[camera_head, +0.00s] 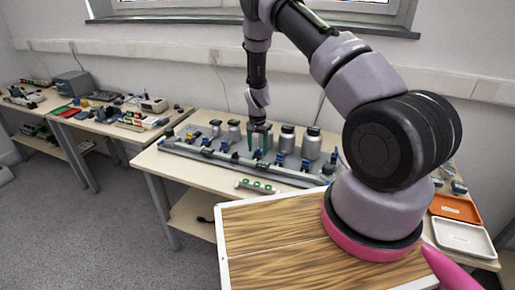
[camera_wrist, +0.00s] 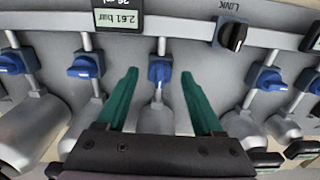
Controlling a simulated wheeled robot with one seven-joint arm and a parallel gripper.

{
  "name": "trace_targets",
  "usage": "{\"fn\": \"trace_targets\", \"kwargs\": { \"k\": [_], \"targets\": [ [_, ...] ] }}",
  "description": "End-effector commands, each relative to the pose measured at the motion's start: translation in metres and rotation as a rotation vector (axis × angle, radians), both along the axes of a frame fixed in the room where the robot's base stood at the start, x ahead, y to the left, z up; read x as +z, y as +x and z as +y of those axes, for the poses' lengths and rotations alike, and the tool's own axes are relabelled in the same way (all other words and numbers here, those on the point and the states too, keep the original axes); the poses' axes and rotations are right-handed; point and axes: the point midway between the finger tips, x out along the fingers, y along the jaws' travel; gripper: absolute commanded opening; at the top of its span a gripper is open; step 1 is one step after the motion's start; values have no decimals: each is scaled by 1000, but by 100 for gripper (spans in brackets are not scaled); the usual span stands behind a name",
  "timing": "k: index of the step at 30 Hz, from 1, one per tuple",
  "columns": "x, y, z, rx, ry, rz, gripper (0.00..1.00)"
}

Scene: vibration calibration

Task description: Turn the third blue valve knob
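Several blue valve knobs sit in a row on the grey manifold panel. In the wrist view, the middle blue knob (camera_wrist: 159,71) lies between the two green fingers of my gripper (camera_wrist: 159,76). The fingers are open, with a gap on each side of this knob. Other blue knobs show to its left (camera_wrist: 84,67) and right (camera_wrist: 268,79), and further ones at both picture edges. In the head view, my gripper (camera_head: 259,151) points down over the manifold (camera_head: 240,162) on the table, and the knob there is mostly hidden. I cannot tell the counting order of the knobs.
Silver cylinders (camera_head: 287,139) stand behind the valve row. A black knob (camera_wrist: 232,36) and a pressure display (camera_wrist: 118,16) sit on the panel. A small strip with green parts (camera_head: 257,186) lies in front. An orange tray (camera_head: 455,208) and a white tray (camera_head: 463,238) are at right.

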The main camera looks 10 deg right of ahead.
Motion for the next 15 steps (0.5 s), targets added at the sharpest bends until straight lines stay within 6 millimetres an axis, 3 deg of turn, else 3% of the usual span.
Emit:
{"fn": "trace_targets", "kwargs": {
  "k": [8,15],
  "targets": [
    [12,1,0,2,0,-2,68],
    [59,1,1,1,1,-4,68]
  ]
}}
